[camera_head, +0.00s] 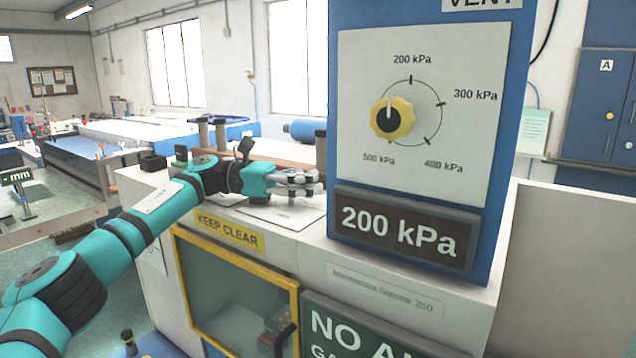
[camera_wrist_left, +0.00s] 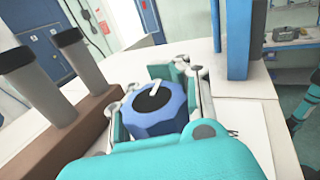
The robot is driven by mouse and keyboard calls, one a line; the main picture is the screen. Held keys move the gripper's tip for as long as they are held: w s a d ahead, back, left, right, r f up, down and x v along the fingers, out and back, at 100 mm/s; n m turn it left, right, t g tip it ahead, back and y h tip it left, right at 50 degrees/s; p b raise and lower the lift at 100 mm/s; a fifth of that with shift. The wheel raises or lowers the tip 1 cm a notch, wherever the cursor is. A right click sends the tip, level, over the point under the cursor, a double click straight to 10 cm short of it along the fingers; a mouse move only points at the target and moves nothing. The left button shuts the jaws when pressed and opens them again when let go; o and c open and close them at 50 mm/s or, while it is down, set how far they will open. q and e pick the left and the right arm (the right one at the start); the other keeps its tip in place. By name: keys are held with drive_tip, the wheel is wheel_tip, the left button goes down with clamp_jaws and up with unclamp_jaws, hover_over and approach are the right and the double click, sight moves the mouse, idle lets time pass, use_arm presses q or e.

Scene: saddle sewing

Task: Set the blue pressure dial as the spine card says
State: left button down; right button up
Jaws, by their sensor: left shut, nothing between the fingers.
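A blue dial (camera_wrist_left: 158,112) with a black cap and a white pointer shows in the left wrist view, framed by the finger links of my left gripper (camera_wrist_left: 160,95). The pointer slants to the upper right there. In the head view my left gripper (camera_head: 298,183) is low over the white bench top, left of the blue cabinet, and I cannot make out the blue dial. The gripper is shut and holds nothing. I cannot tell whether its links touch the dial. I cannot make out a spine card. My right gripper is not in view.
A yellow dial (camera_head: 393,118) on the blue cabinet (camera_head: 484,150) has marks from 200 to 500 kPa; its pointer is up. The display (camera_head: 400,232) below reads 200 kPa. A brown bar (camera_wrist_left: 45,115) with two grey posts stands beside the gripper. A white plate (camera_head: 285,219) lies in front.

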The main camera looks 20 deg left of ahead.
use_arm(q)
drive_tip(key=c, duration=1.8)
unclamp_jaws()
drive_tip(key=shift+w+a+r, duration=0.1)
drive_tip(key=shift+a+r, duration=0.15)
drive_tip(key=shift+a, duration=0.25)
drive_tip(key=o, duration=0.7)
drive_tip(key=shift+w+a+f, duration=0.1)
drive_tip(key=shift+a, duration=0.05)
drive_tip(key=shift+o, duration=0.7)
drive_tip(key=shift+s+d, duration=0.2)
drive_tip(key=shift+s, duration=0.05)
drive_tip(key=shift+a+f, duration=0.1)
drive_tip(key=shift+a, duration=0.45)
drive_tip(key=a, duration=0.7)
drive_tip(key=s+a, duration=0.1)
drive_tip(key=a, duration=0.3)
